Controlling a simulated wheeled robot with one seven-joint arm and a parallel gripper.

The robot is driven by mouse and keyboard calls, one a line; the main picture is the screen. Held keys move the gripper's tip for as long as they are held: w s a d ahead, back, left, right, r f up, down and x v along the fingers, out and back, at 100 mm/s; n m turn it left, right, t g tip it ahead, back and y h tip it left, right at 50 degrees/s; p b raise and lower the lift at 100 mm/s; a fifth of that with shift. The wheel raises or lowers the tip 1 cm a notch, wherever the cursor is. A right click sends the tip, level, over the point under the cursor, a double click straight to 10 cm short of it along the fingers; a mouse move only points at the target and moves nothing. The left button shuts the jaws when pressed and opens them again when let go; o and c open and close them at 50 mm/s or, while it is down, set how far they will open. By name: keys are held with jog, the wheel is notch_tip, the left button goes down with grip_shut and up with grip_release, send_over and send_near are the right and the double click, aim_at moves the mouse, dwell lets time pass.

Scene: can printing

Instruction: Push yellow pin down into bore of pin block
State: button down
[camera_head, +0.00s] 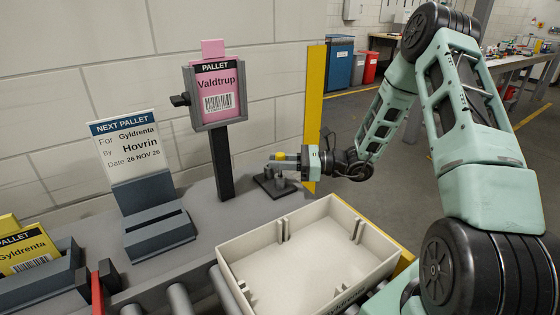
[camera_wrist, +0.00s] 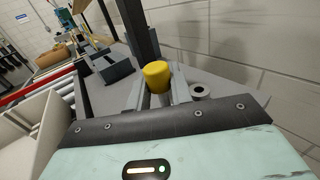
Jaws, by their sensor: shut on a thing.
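My gripper (camera_head: 283,161) is shut on the yellow pin (camera_head: 280,156), with the pin's yellow top standing up between the fingers. In the wrist view, the yellow pin (camera_wrist: 157,75) is gripped near the middle; its lower end is hidden. The dark pin block (camera_head: 271,186) stands on the grey worktop just below my gripper in the head view. A grey ring with a dark hole (camera_wrist: 199,91) shows right of the pin in the wrist view. I cannot tell whether the pin's tip is in the bore.
A post with a pink "Valdtrup" pallet card (camera_head: 217,90) stands left of the gripper. An open cream crate (camera_head: 310,262) sits in front. A holder with a "Next pallet" card (camera_head: 128,147) and a yellow card (camera_head: 22,250) are further left. A wall runs behind.

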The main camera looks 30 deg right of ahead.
aim_at(281, 177)
jog(key=shift+f+b, duration=0.95)
jog(key=shift+f, duration=0.7)
jog(key=c, duration=1.2)
grip_release()
jog(key=shift+o, duration=0.2)
jog(key=shift+d, duration=0.1)
jog(key=b+v, duration=0.2)
jog(key=v, duration=1.5)
jog(key=shift+s, duration=0.15)
jog(key=shift+r, duration=0.1)
